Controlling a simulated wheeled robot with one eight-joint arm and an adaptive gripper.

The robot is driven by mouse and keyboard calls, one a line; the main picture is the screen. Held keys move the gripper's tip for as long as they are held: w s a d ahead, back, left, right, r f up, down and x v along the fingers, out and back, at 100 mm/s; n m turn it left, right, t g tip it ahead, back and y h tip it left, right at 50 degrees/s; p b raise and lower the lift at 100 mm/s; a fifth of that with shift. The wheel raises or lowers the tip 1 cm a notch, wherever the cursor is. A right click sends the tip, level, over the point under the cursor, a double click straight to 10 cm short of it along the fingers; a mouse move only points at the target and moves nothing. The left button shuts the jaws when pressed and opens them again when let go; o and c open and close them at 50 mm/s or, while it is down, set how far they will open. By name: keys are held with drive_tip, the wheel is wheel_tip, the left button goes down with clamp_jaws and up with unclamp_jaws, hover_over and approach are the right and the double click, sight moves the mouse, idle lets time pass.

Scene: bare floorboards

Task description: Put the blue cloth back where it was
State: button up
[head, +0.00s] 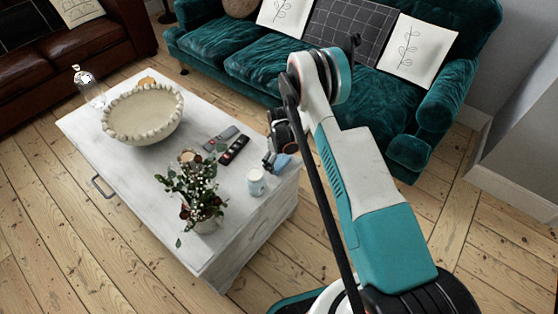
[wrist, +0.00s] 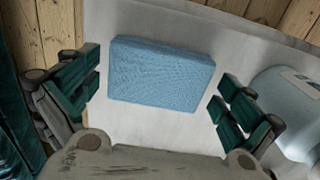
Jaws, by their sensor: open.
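The blue cloth (wrist: 160,75) is a folded, block-like light blue piece lying on the white table top in the wrist view. In the head view a small part of the cloth (head: 283,161) shows near the table's right end, partly hidden by my gripper. My gripper (wrist: 158,100) is open, with one finger on each side of the cloth and clear space between the fingers and its sides. In the head view my gripper (head: 270,160) is over the right end of the white table (head: 130,175).
A white jar (head: 256,181) stands close to the cloth. Two remotes (head: 234,150), a plant in a pot (head: 203,215), a beaded bowl (head: 143,115) and a glass bottle (head: 90,90) are on the table. A teal sofa (head: 255,65) stands behind; a brown sofa (head: 40,60) is at the left.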

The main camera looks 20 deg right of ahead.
wheel_tip(320, 180, up, 12)
drive_tip(key=p, duration=0.4)
wheel_tip(320, 180, up, 20)
drive_tip(key=m+t, duration=0.2)
hover_over(279, 161)
drive_tip(key=s, duration=0.2)
drive_tip(key=s+r+m+t, duration=0.1)
drive_tip(key=s+r, duration=0.6)
drive_tip(key=r, duration=0.7)
drive_tip(key=s+r+m+t, duration=0.2)
drive_tip(key=s+r, duration=0.2)
drive_tip(key=s, duration=0.8)
drive_tip(key=s+r+m+t, duration=0.2)
drive_tip(key=s+r, duration=0.2)
drive_tip(key=s, duration=0.8)
drive_tip(key=shift+s, duration=0.2)
drive_tip(key=shift+r, duration=0.1)
drive_tip(key=shift+c, duration=0.6)
